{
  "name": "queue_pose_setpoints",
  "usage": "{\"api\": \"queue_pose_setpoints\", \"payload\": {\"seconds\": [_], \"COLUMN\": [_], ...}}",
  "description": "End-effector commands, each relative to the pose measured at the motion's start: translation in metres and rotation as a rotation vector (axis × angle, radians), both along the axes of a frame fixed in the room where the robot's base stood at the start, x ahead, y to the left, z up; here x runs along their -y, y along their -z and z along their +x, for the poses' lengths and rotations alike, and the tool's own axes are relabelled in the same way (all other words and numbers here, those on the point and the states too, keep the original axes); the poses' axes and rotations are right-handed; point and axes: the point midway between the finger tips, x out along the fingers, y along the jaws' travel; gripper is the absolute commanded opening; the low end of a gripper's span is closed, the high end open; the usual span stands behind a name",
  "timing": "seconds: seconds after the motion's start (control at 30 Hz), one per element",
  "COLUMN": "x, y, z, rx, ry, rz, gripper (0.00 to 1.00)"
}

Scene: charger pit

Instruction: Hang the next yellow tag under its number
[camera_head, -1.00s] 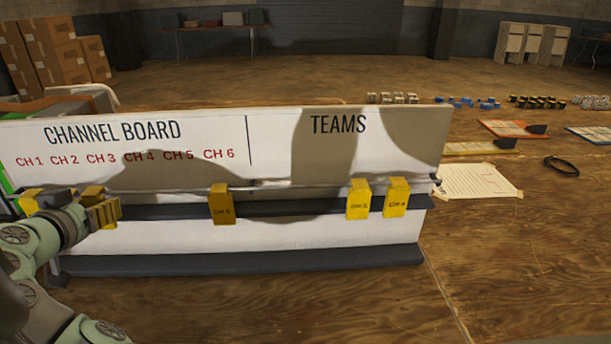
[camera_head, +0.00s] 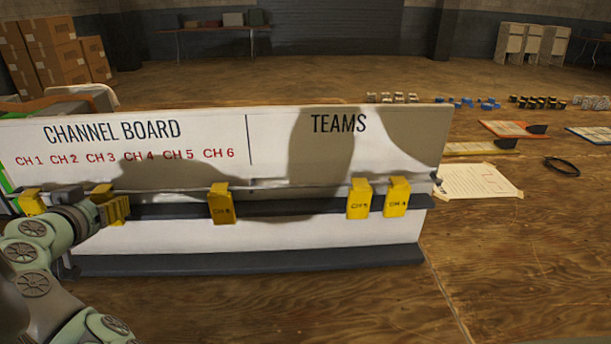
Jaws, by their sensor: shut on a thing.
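My gripper (camera_head: 97,213) is at the left of the channel board (camera_head: 330,237) and is shut on a yellow tag (camera_head: 116,209). The held tag is close to the rail, roughly below the printed CH 3 (camera_head: 102,159). I cannot read its label or tell whether it touches the rail. A yellow tag (camera_head: 31,202) hangs at the far left below CH 1. Another yellow tag (camera_head: 221,204) hangs below CH 6 (camera_head: 218,153). Two yellow tags hang under TEAMS: the left one (camera_head: 359,199) reads CH 5, the right one (camera_head: 397,198) appears to read CH 4.
The board has a dark ledge (camera_head: 290,208) behind the tags and a dark base (camera_head: 250,262) on the wooden table (camera_head: 530,270). A paper sheet (camera_head: 478,182) lies right of the board. Several small items and a black loop (camera_head: 561,167) lie farther back. The table's front right is clear.

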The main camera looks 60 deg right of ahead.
Motion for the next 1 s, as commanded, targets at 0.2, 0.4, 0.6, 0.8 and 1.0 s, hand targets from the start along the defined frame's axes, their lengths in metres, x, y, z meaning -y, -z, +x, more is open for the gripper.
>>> {"api": "queue_pose_setpoints", "payload": {"seconds": [0.2,0.4,0.6,0.8,1.0], "x": [0.001,0.000,0.000,-0.010,-0.033], "y": [0.000,0.000,0.000,-0.004,-0.015], "z": [0.000,0.000,0.000,-0.006,-0.022], "rx": [0.000,0.000,0.000,0.001,0.003], "ry": [0.001,0.001,-0.001,-0.004,-0.009], "rz": [0.000,0.000,0.000,-0.002,-0.004], "gripper": [0.61,0.77,0.77,0.77,0.77]}}
